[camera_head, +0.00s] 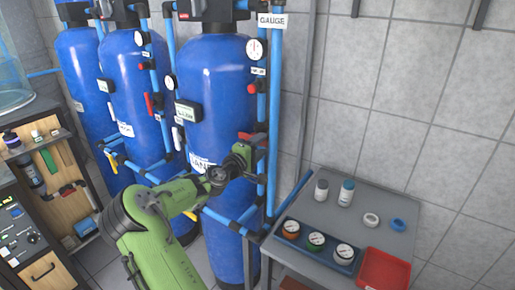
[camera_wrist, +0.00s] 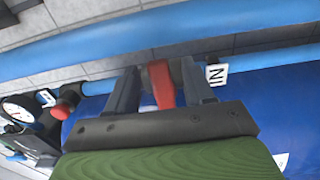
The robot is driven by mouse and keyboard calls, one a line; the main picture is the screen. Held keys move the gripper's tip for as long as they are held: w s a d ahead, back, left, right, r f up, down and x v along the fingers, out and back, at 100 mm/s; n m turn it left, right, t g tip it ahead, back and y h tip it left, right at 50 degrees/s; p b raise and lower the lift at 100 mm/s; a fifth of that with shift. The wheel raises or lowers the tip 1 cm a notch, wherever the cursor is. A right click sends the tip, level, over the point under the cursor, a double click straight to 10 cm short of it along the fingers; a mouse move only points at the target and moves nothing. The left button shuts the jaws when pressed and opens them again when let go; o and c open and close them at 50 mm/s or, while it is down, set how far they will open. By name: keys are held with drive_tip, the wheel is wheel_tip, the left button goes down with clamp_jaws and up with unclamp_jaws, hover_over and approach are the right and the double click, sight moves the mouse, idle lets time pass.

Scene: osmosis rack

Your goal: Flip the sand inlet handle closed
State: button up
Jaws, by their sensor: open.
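The nearest blue tank (camera_head: 222,95) carries a partly covered label (camera_head: 201,162) low on its front. My gripper (camera_head: 254,148) reaches to the blue pipe at this tank's right side. A red handle (camera_wrist: 160,84) sits on a grey valve on the blue pipe, beside a white tag (camera_wrist: 215,74) that seems to read "IN". In the wrist view my gripper (camera_wrist: 162,88) is open, with one finger on each side of the red handle. I cannot tell whether either finger touches it. Red also shows at the gripper in the head view (camera_head: 247,136).
A grey table (camera_head: 320,215) at the right holds a gauge tray (camera_head: 318,247), bottles (camera_head: 346,192), and a red bin (camera_head: 384,272). Two more blue tanks stand at the left behind my arm. A pressure gauge (camera_wrist: 18,111) and a red knob (camera_wrist: 60,112) lie left of my gripper.

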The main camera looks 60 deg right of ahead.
drive_tip(key=w+a, duration=0.2)
drive_tip(key=a, duration=1.3)
drive_tip(key=shift+w+a, duration=0.25)
drive_tip(key=shift+a, duration=0.05)
drive_tip(key=shift+f, duration=0.1)
